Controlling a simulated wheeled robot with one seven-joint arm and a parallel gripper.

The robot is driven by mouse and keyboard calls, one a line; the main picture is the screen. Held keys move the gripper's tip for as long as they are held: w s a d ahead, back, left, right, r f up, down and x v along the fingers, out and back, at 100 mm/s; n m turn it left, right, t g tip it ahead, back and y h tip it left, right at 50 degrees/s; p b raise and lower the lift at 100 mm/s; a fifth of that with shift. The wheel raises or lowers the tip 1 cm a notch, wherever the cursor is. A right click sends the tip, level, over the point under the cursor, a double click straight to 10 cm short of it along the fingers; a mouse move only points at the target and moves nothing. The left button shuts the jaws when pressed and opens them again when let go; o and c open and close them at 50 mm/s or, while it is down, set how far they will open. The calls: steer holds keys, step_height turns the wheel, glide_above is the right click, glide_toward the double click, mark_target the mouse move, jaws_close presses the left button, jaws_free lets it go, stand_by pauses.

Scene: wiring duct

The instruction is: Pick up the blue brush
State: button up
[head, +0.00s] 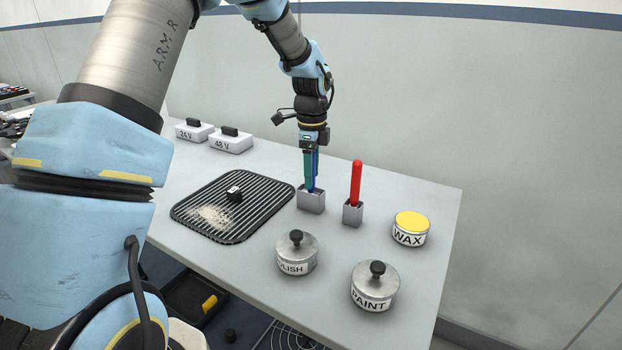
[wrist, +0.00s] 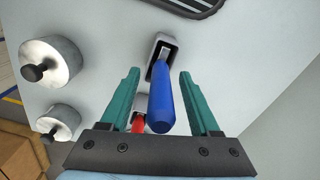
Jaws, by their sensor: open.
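The blue brush (wrist: 161,98) stands handle up in a grey square holder (wrist: 157,44), shown in the wrist view between my gripper's fingers. In the head view the holder (head: 311,203) stands right of the black ribbed mat, with only a strip of the blue handle (head: 316,165) showing beside my fingers. My gripper (wrist: 160,84) is open, its two teal fingers on either side of the handle with gaps on both sides. In the head view my gripper (head: 311,185) points down over the holder. The brush's lower end is hidden in the holder.
A red handle (head: 356,182) stands in a smaller grey holder (head: 353,214) close to the right. Polish (head: 296,256), paint (head: 374,288) and wax (head: 411,231) tins stand nearby. The ribbed mat (head: 250,184) holds pale crumbs and a small black block (head: 234,194). Boxes marked 24 V (head: 194,132) and 48 V (head: 231,143) stand behind.

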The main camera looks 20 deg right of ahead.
steer(key=shift+f, duration=0.9)
jaws_close()
